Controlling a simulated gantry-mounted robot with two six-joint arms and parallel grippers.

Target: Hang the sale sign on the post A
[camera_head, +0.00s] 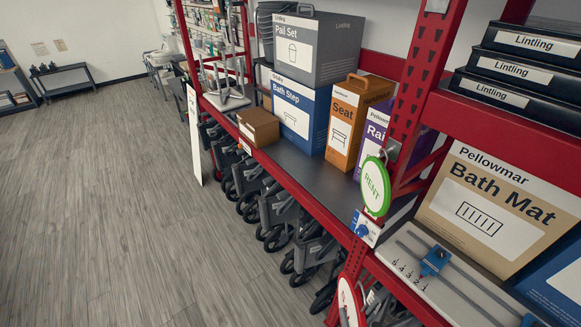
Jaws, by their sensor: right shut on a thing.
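A white oval sign with a red rim (347,292) is at the bottom edge, partly cut off; its text is not readable, and it looks like the sale sign. My right gripper (344,316) shows only as a small dark part against this sign, shut on it. A red perforated post (415,90) rises right of centre. A round green-rimmed RENT sign (375,187) hangs from a grey fitting (392,151) on it. No letter A is readable on any post. My left gripper is not in view.
The red-edged shelf (300,188) holds a Seat box (345,130), a Bath Step box (298,125) and a small brown box (258,127). A Bath Mat box (490,215) and a blue slider (435,260) are at right. Folded scooters or walkers (275,212) stand below. The left floor is clear.

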